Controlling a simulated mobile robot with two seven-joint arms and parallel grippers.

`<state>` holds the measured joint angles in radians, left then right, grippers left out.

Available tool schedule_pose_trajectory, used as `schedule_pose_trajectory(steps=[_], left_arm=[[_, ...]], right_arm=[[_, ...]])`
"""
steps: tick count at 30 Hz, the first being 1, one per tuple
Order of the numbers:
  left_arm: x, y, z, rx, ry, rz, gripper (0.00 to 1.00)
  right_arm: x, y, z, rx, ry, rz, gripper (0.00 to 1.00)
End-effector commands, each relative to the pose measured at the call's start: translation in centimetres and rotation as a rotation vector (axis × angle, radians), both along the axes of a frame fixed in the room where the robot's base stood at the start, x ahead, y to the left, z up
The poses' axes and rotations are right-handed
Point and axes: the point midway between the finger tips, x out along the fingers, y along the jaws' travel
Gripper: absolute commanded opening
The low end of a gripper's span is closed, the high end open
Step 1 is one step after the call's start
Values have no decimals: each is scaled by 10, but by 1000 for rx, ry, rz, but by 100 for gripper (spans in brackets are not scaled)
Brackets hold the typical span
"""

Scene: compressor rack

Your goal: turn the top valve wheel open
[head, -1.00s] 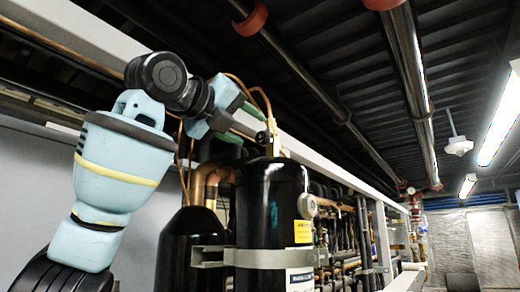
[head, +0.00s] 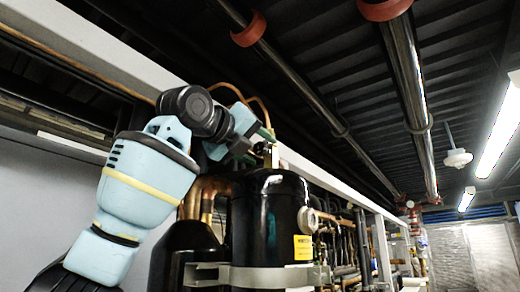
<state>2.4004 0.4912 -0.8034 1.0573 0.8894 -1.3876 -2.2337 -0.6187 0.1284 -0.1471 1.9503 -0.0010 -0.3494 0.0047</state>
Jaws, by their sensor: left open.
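The tall black tank (head: 272,222) stands in the middle of the head view with a yellow label on its front. A small brass-coloured valve fitting (head: 274,157) rises from its top; I cannot make out a distinct wheel on it. My left gripper (head: 261,143) is open, just above and to the left of this fitting, its green-tipped fingers pointing right toward it. The fingers partly overlap the fitting in the picture, and I cannot tell whether they touch it. My right gripper is not in view.
A second, lower black tank (head: 184,254) stands left of the first. A pale beam (head: 325,186) passes behind the tank. A round white fitting (head: 308,220) is on the tank's right side. Dark pipes cross overhead.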

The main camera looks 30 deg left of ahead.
Motion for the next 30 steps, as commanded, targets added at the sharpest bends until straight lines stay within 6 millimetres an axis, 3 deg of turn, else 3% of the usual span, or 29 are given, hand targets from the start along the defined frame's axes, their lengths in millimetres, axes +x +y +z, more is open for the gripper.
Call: schedule_pose_trajectory(steps=[6, 14, 24, 30], left_arm=[[13, -1, 0, -1, -1, 1, 50], [14, -1, 0, 0, -1, 1, 50], [13, -1, 0, 0, -1, 1, 6], [14, -1, 0, -11, 0, 1, 6]], right_arm=[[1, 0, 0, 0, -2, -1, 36], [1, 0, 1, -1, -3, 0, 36], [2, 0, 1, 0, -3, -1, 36], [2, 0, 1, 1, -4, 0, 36]])
